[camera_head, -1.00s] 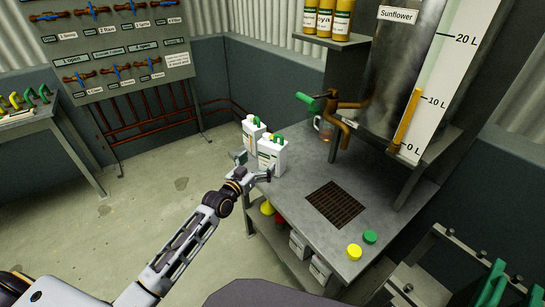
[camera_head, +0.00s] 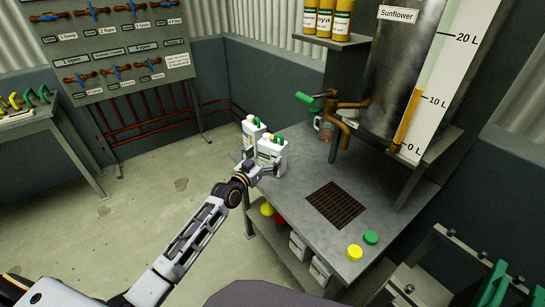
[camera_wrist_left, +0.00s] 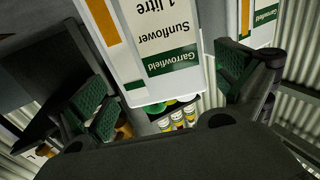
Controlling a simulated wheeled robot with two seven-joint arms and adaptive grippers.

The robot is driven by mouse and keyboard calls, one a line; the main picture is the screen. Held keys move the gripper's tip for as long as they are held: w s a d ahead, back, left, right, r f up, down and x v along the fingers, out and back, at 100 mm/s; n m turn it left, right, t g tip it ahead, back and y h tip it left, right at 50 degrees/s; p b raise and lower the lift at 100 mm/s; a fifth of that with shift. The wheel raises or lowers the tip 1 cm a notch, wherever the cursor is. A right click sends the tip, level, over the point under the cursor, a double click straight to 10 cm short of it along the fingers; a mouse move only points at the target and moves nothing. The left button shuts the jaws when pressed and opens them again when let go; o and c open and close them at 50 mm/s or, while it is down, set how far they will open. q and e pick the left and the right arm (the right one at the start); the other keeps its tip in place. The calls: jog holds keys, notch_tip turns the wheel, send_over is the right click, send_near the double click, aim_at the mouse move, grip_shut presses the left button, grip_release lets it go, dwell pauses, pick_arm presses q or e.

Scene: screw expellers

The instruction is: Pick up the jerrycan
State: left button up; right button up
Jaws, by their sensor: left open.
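Two white jerrycans with green handles stand side by side at the left corner of the metal bench. The nearer jerrycan (camera_head: 271,149) is partly hidden by my left gripper. The farther jerrycan (camera_head: 252,131) is just behind it. My left gripper (camera_head: 261,171) is open at the nearer jerrycan. In the left wrist view the nearer jerrycan (camera_wrist_left: 155,45), labelled "Garrowfield Sunflower 1 litre", lies between the spread green-padded fingers (camera_wrist_left: 165,100). Part of another labelled jerrycan (camera_wrist_left: 258,22) shows beyond the right finger. My right gripper is not in view.
The metal bench (camera_head: 300,185) has a drain grate (camera_head: 336,205). A yellow cap (camera_head: 355,252) and a green cap (camera_head: 371,237) lie near its front. A large tank (camera_head: 400,70) stands at the right.

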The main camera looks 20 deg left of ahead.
aim_at(268, 155)
pick_arm(q)
jog(key=shift+w, duration=0.1)
jog(key=shift+w, duration=0.15)
jog(key=shift+w+d+f, duration=0.1)
jog(key=shift+w+d, duration=0.15)
jog(key=shift+w, duration=0.25)
jog(key=shift+b+x, duration=0.35)
jog(key=shift+x, duration=0.65)
jog(key=shift+w+d+f, duration=0.15)
jog(key=shift+w+d, duration=0.05)
jog(key=shift+w, duration=0.6)
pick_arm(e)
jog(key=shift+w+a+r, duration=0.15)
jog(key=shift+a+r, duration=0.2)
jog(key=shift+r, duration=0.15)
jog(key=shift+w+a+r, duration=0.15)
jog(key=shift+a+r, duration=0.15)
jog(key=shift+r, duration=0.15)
pick_arm(q)
jog(key=shift+c, duration=0.4)
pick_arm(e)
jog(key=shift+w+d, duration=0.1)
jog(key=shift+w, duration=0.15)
pick_arm(q)
jog(key=c, duration=1.2)
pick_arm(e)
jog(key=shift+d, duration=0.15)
